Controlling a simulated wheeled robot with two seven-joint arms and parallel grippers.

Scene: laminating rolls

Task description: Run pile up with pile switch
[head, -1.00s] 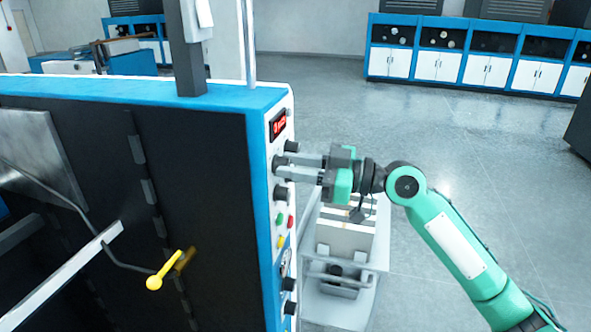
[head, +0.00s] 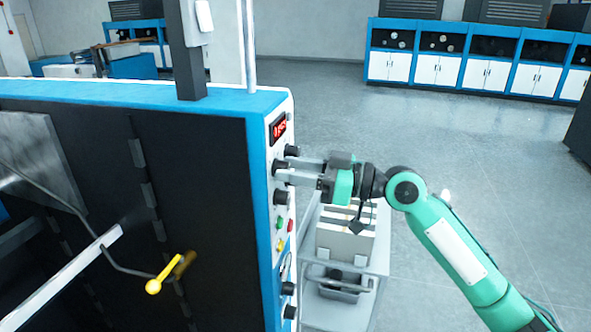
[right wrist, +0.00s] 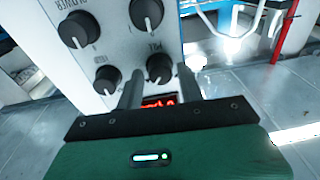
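The control panel (head: 281,225) is the white strip on the end of the blue and black machine. Its black knobs also show upside down in the right wrist view. The pile switch seems to be the black knob (right wrist: 160,68) beside a small label that appears to read PILE. My right gripper (right wrist: 160,80) is open, its two fingers apart and pointing at the panel, with this knob between their tips. I see no clear contact. In the head view the right gripper (head: 287,168) reaches the upper knobs from the right and partly hides them. My left gripper is not in view.
A red-lit display (head: 278,129) sits above the knobs. Another knob (right wrist: 107,79) is close beside the left finger in the wrist view. Green, red and yellow buttons (head: 280,243) are lower down. A grey cart (head: 345,262) stands below my right arm. Open floor lies to the right.

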